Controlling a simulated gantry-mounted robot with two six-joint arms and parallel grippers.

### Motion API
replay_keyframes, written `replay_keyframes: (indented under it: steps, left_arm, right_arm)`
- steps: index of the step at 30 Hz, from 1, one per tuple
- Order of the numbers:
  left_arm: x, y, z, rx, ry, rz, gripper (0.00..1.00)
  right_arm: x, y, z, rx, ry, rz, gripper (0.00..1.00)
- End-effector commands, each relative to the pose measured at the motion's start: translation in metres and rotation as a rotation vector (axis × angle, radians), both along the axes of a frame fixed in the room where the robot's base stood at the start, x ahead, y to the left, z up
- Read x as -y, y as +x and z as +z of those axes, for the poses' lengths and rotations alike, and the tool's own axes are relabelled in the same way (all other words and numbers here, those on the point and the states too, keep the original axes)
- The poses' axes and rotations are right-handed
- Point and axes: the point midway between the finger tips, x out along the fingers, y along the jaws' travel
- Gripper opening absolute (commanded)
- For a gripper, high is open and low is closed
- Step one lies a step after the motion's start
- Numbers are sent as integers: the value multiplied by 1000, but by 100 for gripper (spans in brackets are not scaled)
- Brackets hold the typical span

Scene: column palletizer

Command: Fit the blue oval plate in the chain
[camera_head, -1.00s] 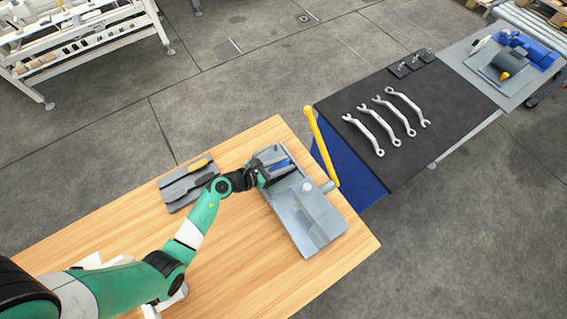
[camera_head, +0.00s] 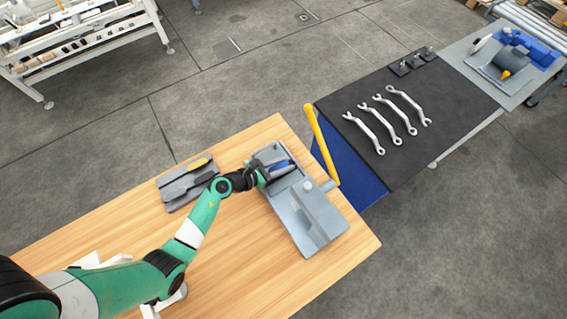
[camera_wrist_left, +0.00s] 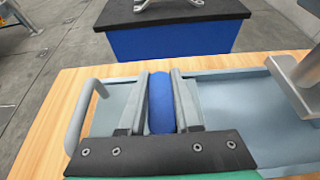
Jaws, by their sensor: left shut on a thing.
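The blue oval plate (camera_wrist_left: 161,102) stands on edge between the two grey fingers of my left gripper (camera_wrist_left: 161,110) in the left wrist view. That gripper is shut on it. In the head view the left gripper (camera_head: 268,174) is at the far end of a grey fixture on the wooden table, with the blue plate (camera_head: 282,168) showing beside the fingers. Several silver links (camera_head: 385,118) lie side by side on a black mat; I cannot tell whether they are the chain. The plate's lower edge is hidden. My right gripper is not in view.
The grey fixture (camera_head: 318,222) has a raised post and a yellow lever (camera_head: 321,145) beside it. A grey tray (camera_head: 186,184) with a yellow-handled tool lies left of the gripper. The near wooden table (camera_head: 230,255) is clear.

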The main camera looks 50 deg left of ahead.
Motion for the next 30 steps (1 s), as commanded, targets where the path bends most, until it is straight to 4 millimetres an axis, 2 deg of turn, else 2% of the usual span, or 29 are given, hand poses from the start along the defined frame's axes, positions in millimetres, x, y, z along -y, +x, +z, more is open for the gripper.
replay_keyframes:
  steps: [30]
  left_arm:
    - [0,0,-9,1,1,0,0]
  right_arm:
    - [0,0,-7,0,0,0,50]
